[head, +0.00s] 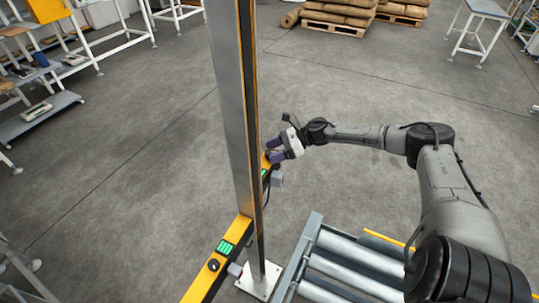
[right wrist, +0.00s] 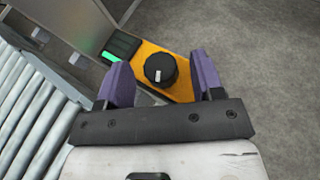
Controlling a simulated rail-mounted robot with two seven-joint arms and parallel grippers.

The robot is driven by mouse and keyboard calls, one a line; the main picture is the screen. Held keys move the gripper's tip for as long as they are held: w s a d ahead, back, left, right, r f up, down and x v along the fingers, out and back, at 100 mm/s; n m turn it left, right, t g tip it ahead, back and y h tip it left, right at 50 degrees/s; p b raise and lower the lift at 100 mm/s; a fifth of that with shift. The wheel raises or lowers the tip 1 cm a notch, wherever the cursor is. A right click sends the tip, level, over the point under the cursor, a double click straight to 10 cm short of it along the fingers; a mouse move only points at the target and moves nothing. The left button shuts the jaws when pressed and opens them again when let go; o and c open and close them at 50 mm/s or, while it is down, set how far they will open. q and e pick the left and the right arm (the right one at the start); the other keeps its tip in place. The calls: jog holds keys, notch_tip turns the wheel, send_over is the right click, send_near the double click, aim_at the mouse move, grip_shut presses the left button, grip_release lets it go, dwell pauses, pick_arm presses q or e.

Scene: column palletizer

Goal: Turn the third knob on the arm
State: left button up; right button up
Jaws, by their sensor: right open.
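A yellow arm (head: 236,229) crosses behind the tall metal column and also shows in the right wrist view (right wrist: 174,91). Near its lower end in the head view is a black knob (head: 213,265) beside a green-lit panel (head: 225,247). My right gripper (head: 268,150) is at the far end of the yellow arm, its purple fingers open. In the right wrist view, a black knob (right wrist: 160,69) with a white pointer mark sits between the two spread fingers, with visible gaps on both sides. My left gripper is out of view.
The grey and yellow column (head: 234,110) stands close left of my right gripper. A roller conveyor (head: 345,270) lies below, right of the column's base plate. Open concrete floor surrounds it. A loaded pallet (head: 335,27) stands far back.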

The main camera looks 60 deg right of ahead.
jog(key=shift+x, duration=0.85)
jog(key=c, duration=0.9)
jog(key=m+t+h+p, duration=0.1)
jog(key=p, duration=0.2)
jog(key=r+m+t+h+p, duration=0.1)
jog(key=m+h+p, duration=0.1)
jog(key=p, duration=0.2)
jog(key=shift+a, duration=0.1)
jog(key=m+h+p, duration=0.9)
jog(key=h+p, duration=0.1)
jog(key=p, duration=0.2)
jog(key=shift+f+h, duration=0.15)
jog(key=shift+h, duration=0.25)
jog(key=m+h+p, duration=0.2)
jog(key=shift+f+m+g+h, duration=0.15)
jog(key=shift+m+g+h, duration=0.15)
jog(key=shift+m+g, duration=0.1)
jog(key=shift+f+m+g+h+p, duration=0.1)
jog(key=shift+m+g+h+p, duration=0.4)
jog(key=shift+m+p, duration=0.1)
